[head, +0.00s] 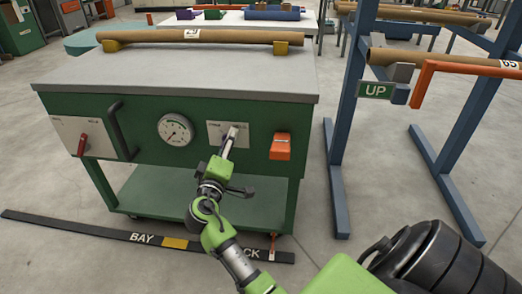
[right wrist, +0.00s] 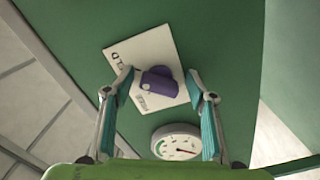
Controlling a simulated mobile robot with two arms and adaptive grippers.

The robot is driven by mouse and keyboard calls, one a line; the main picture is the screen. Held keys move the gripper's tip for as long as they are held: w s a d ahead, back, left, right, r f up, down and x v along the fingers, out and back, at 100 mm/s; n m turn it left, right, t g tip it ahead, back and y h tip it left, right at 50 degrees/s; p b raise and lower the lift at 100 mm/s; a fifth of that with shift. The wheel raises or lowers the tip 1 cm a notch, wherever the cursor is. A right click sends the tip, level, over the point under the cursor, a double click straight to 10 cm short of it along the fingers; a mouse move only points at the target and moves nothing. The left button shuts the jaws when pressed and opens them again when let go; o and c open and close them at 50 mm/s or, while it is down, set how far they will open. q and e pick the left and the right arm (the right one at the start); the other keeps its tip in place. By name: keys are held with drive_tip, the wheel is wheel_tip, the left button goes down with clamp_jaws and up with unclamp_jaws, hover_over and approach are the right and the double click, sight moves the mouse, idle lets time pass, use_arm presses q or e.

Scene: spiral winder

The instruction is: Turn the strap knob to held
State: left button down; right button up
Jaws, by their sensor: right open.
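The strap knob (right wrist: 158,84) is purple and sits on a white plate (right wrist: 150,45) in the right wrist view. One plate label ends in "LD"; the other, nearer the gauge, is too blurred to read. A pale spot shows on the knob's left side. My right gripper (right wrist: 160,74) is open, with one finger on each side of the knob; I cannot tell whether they touch it. In the head view my right gripper (head: 230,138) is in front of the plate (head: 214,129) and hides the knob. My left gripper is not in view.
The green cabinet (head: 130,98) also carries a round gauge (head: 175,130), a red knob (head: 82,145), a black handle (head: 120,130) and an orange block (head: 280,146). A cardboard tube (head: 150,35) lies on top. A blue stand (head: 345,120) with an "UP" sign is at right.

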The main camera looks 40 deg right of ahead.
drive_tip(key=n+p, duration=0.8)
drive_tip(key=p, duration=0.1)
drive_tip(key=r+n+p, duration=0.1)
drive_tip(key=n+p, duration=0.3)
drive_tip(key=p, duration=0.1)
drive_tip(key=shift+s+a+f+n+p, duration=0.2)
drive_tip(key=shift+n+p, duration=0.2)
drive_tip(key=shift+n, duration=0.2)
drive_tip(key=p+v, duration=0.1)
drive_tip(key=v, duration=1.2)
drive_tip(key=s+d+f+m+g+y, duration=0.2)
drive_tip(key=s+d+f+m+g, duration=0.1)
drive_tip(key=s+m, duration=0.25)
drive_tip(key=s+d+f+m+g+y, duration=0.1)
drive_tip(key=s+d+f+m+g, duration=0.25)
drive_tip(key=s, duration=0.25)
drive_tip(key=s+a+f+m+g+y+p, duration=0.1)
drive_tip(key=s+a+f+m+y, duration=0.3)
drive_tip(key=s+a+y, duration=0.3)
drive_tip(key=shift+s+a+f, duration=0.2)
drive_tip(key=shift+s+f, duration=0.2)
drive_tip(key=shift+f, duration=0.2)
